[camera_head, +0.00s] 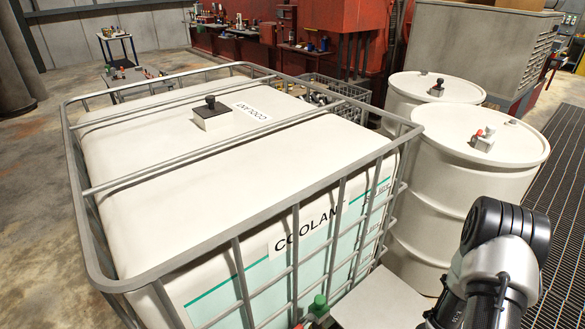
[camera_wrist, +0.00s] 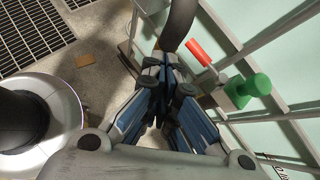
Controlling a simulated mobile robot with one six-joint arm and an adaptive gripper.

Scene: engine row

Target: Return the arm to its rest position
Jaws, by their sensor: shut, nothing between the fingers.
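My gripper (camera_wrist: 168,78) shows in the wrist view with its blue-grey fingers closed together and nothing between them. It is beside the caged coolant tank, whose pale wall (camera_wrist: 285,65) and grey bars fill the right side. A green knob (camera_wrist: 254,86) and a red handle (camera_wrist: 198,52) are just right of the fingertips; I see no clear contact. In the head view my arm is folded at the lower right, by the tank (camera_head: 240,150) and a white drum. The fingers are not clearly visible there.
Two white drums (camera_head: 465,190) (camera_head: 405,92) stand right of the tank. A dark curved hose (camera_wrist: 180,22) is beyond the fingertips. Floor grating (camera_head: 560,190) runs along the right.

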